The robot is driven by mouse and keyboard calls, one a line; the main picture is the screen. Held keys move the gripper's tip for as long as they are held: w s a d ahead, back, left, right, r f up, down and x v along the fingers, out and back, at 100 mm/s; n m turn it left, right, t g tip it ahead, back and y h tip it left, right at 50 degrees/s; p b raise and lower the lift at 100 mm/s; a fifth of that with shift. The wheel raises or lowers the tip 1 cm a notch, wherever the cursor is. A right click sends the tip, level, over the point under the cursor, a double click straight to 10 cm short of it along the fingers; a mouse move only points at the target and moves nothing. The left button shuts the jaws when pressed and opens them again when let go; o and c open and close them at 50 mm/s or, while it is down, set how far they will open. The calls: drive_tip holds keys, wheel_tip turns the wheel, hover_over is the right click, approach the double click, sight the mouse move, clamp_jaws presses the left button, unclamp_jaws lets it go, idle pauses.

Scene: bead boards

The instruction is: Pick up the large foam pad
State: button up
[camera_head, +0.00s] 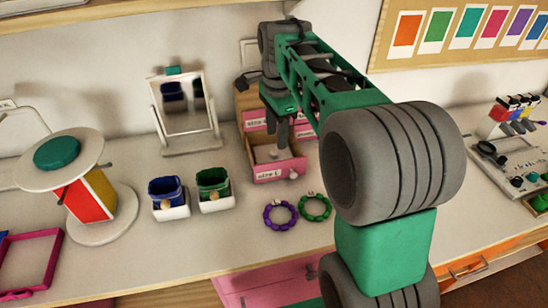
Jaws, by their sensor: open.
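My gripper (282,140) points down over an open pink drawer (280,170) at the back middle of the counter. The drawer front carries a white label that seems to read "size L". My fingers are open, and their tips are at or just inside the drawer opening. A pale grey piece (264,155) shows in the drawer beside and below the fingers; it may be the large foam pad, but I cannot tell its full shape. My fingers and the drawer front hide part of it. I cannot tell whether my fingers touch it.
Two bead bracelets, purple (280,214) and green (315,207), lie in front of the drawer. Blue (168,192) and green (214,184) pots stand to the left. A mirror (187,118) stands behind them. A round-topped stand (75,151) is further left.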

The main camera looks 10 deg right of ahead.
sight(274, 152)
drive_tip(key=shift+w+f+m, duration=0.2)
drive_tip(key=shift+w+m, duration=0.9)
drive_tip(key=shift+w, duration=0.1)
wheel_tip(274, 152, down, 8)
drive_tip(key=shift+w+r+p, duration=0.1)
drive_tip(key=shift+r+p, duration=0.1)
drive_tip(key=shift+p, duration=0.1)
clamp_jaws()
